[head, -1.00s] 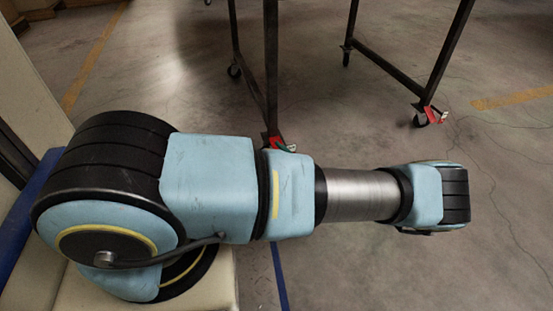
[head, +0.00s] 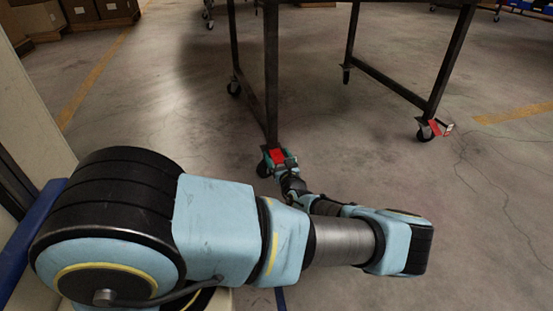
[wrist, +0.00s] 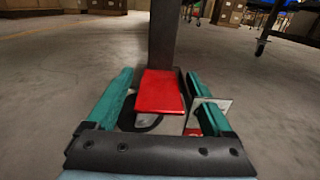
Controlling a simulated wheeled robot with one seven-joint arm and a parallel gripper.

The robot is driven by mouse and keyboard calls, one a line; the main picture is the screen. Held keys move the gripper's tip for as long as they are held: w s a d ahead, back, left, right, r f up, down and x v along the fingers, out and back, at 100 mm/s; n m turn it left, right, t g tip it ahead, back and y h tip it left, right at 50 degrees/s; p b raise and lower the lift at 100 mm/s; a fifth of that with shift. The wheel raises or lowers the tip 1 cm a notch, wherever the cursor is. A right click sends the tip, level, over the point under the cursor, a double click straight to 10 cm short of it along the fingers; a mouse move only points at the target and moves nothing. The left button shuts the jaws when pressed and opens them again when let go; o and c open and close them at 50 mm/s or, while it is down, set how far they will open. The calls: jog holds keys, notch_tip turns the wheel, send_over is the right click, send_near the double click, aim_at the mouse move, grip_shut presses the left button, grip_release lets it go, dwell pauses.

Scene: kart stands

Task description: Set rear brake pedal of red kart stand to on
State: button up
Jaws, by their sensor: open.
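The kart stand (head: 270,75) is a dark metal frame on casters. A red brake pedal (wrist: 160,92) sits at the foot of its near leg, tilted toward me in the wrist view; it also shows in the head view (head: 277,155). My gripper (wrist: 159,78) is open, with its teal fingers on either side of the pedal and a visible gap to it. The caster wheel below the pedal is mostly hidden. A pale metal plate (wrist: 212,106) with a red part below it stands by the right finger.
Another caster (head: 425,132) with a red pedal (head: 436,126) is at the stand's right leg. A caster without a visible pedal (head: 234,88) is farther back. Boxes (head: 100,15) stand at the far left. The concrete floor around the near leg is clear.

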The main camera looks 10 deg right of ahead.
jog(key=shift+w+a, duration=0.1)
jog(key=shift+w, duration=0.25)
jog(key=shift+c, duration=0.3)
grip_shut()
dwell(0.5)
